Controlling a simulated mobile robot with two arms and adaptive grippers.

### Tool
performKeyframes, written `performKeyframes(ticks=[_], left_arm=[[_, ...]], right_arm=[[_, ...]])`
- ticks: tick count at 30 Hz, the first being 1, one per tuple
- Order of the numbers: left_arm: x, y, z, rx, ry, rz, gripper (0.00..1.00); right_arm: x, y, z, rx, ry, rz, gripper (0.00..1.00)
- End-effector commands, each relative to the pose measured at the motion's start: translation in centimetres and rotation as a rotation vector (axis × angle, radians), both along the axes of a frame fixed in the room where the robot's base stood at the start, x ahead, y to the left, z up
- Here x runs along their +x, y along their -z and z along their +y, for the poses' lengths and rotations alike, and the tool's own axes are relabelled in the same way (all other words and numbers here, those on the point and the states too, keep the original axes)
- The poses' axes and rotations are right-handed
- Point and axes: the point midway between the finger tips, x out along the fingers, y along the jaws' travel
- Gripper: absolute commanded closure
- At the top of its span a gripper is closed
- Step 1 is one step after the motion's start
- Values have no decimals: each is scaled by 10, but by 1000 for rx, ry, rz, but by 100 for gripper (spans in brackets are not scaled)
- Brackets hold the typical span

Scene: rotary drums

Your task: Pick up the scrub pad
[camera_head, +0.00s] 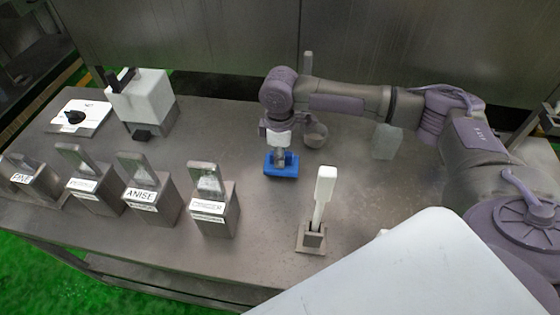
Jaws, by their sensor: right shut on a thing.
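The scrub pad (283,171) is the small blue block on the metal table, right of the labelled containers. My right gripper (279,158) points down at it from above and is shut on it. The fingers cover part of the pad's top and middle. I cannot tell whether the pad touches the table or is just above it. My left gripper is not in view.
Several labelled metal containers (151,200) line the table's (260,255) front left. A white-handled tool in a stand (312,236) is at front. A small cup (315,136) is behind the gripper. A white machine (145,103) and scale (80,117) are back left.

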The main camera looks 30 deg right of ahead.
Motion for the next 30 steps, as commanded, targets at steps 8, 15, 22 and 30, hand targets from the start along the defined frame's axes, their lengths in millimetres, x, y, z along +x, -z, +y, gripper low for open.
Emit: performKeyframes(ticks=[8, 15, 22, 30], left_arm=[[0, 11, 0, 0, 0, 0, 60], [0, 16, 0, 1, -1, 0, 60], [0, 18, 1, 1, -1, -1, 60], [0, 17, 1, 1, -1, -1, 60]], right_arm=[[-39, -40, -20, -1, 1, -3, 100], [-84, -70, -41, -2, 0, -2, 100], [-103, -84, -49, 0, 1, -1, 100], [-105, -86, -50, 0, 0, -1, 100]])
